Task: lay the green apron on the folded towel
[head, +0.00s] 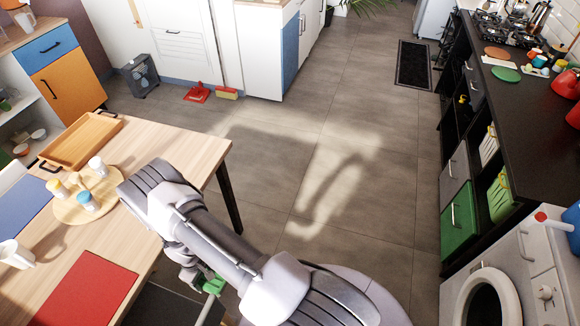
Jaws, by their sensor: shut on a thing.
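My gripper (199,281) is below my bent arm, beside the right edge of the wooden table, and mostly hidden by the arm. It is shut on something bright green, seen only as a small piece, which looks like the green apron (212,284). How the rest of it hangs is hidden. I cannot pick out the folded towel for certain. A flat red piece (85,293) and a flat blue piece (20,208) lie on the table, but I cannot tell whether either is a towel.
The wooden table (180,150) carries a tray (82,140) and a round board (72,209) with small jars. A black counter (525,125) with a gas hob (505,30) and a white washing machine (530,270) line the right. The grey floor (340,130) between is clear.

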